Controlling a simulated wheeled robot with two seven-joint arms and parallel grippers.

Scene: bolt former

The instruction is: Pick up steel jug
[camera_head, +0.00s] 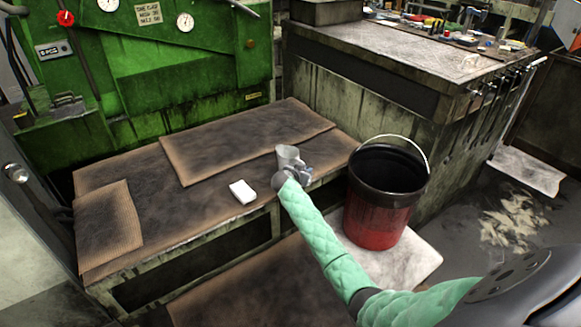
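The steel jug (287,155) is a small grey cup-like vessel standing upright near the front right of the low cardboard-covered bench (170,222). My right arm, in a green quilted sleeve, reaches up from the lower right. My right gripper (297,172) is at the near side of the jug and overlaps its lower part in the view. Its fingers are small and partly merge with the jug, so I cannot tell whether they touch it or how far they are open. My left gripper is not in view.
A white block (243,191) lies on the bench left of the jug. A black and red bucket (384,196) with a raised wire handle stands right of the bench, close to my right arm. A green machine (190,75) is behind. Bare cardboard lies around the jug.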

